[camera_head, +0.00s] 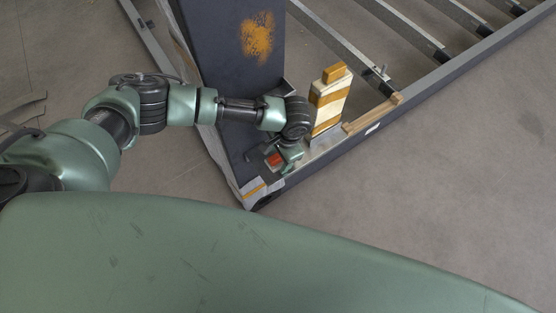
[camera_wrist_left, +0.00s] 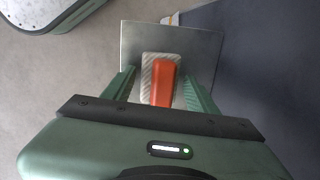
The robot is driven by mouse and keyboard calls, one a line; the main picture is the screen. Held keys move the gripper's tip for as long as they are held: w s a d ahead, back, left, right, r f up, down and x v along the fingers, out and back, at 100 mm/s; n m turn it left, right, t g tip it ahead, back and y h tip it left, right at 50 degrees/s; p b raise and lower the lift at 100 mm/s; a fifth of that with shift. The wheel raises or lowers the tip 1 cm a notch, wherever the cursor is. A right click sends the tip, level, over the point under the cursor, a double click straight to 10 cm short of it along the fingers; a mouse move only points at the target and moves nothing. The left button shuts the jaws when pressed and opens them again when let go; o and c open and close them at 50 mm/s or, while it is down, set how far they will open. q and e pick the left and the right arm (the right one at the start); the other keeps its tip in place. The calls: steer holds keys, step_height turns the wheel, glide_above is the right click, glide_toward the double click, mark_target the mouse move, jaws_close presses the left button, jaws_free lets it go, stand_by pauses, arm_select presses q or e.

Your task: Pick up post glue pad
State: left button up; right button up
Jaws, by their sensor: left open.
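The post glue pad (camera_wrist_left: 164,80), an orange-red block on a pale ribbed base, lies on a grey metal plate (camera_wrist_left: 205,45) in the left wrist view. Its orange part also shows in the head view (camera_head: 273,160), at the near corner of the frame. My left gripper (camera_head: 280,157) is over it, pointing down. In the left wrist view the green fingers of my left gripper (camera_wrist_left: 161,88) stand open on either side of the pad, with a gap to each side. My right gripper is in no view.
A dark post (camera_head: 230,60) with an orange patch rises beside my left arm. A block wrapped in pale and yellow-brown bands (camera_head: 329,100) stands close to the right of my wrist. The container frame (camera_head: 440,75) extends right. Bare floor (camera_head: 450,180) lies in front.

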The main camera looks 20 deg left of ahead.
mark_target(279, 157)
arm_select(q)
steer(key=c, duration=1.2)
steer(key=shift+o, duration=0.2)
steer(key=shift+r, duration=0.15)
steer(key=shift+r, duration=0.7)
steer(key=shift+s+d+r, duration=0.1)
steer(key=shift+d+r, duration=0.05)
steer(key=shift+r, duration=0.3)
steer(key=shift+s+d+r, duration=0.1)
steer(key=shift+d+r, duration=0.05)
steer(key=shift+r, duration=0.3)
steer(key=s+d+b, duration=0.1)
steer(key=s+d, duration=0.9)
steer(key=d, duration=0.3)
steer(key=shift+s+d+b, duration=0.3)
steer(key=shift+b, duration=0.05)
